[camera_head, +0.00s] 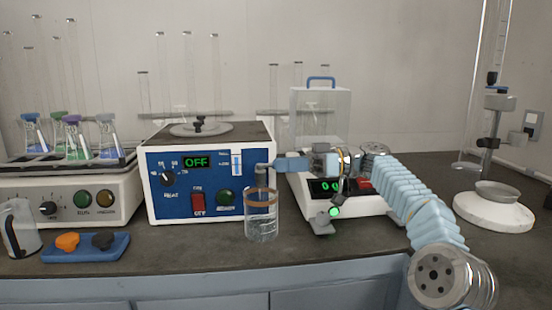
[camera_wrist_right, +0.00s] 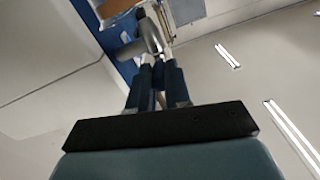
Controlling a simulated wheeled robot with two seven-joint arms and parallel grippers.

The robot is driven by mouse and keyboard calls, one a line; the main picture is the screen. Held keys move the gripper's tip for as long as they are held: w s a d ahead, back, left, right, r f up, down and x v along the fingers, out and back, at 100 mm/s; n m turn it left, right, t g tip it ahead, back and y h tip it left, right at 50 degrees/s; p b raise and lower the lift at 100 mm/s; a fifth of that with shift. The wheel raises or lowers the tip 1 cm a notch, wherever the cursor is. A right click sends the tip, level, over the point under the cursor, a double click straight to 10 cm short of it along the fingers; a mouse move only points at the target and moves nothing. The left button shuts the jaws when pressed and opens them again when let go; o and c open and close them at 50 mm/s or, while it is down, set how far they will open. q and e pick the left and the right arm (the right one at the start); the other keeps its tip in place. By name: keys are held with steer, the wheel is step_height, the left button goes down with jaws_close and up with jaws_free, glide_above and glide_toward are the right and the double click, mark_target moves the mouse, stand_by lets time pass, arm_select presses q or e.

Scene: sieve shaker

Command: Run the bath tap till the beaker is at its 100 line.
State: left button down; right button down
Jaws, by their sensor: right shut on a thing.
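The blue-fronted water bath (camera_head: 208,185) stands in the middle of the bench, its display reading OFF. Its grey tap (camera_head: 262,178) is at the right end of the front. The clear beaker (camera_head: 261,225) with a brown band round its top stands upright below the tap. Its water level and 100 line are too small to read. My right gripper (camera_head: 279,165) reaches in from the right and is shut on the tap. The wrist view shows its fingers (camera_wrist_right: 158,88) together at the grey tap (camera_wrist_right: 150,36). My left gripper is out of view.
A white balance (camera_head: 346,207) with a clear draft shield stands behind my right arm. A blue tray (camera_head: 87,248) with orange and dark pieces and a jug (camera_head: 20,228) are at the left front. A shaker with flasks (camera_head: 60,190) stands behind them.

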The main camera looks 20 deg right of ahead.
stand_by(0.3)
steer(key=c, duration=1.1)
jaws_free()
steer(key=shift+s+d+p, duration=0.2)
steer(key=shift+d+p, duration=0.3)
steer(key=shift+d, duration=1.5)
steer(key=shift+s+d+p, duration=0.2)
steer(key=shift+d+p, duration=0.35)
steer(key=shift+d, duration=1.45)
steer(key=shift+s+d+p, duration=0.2)
steer(key=shift+d+p, duration=0.3)
steer(key=shift+d, duration=1.5)
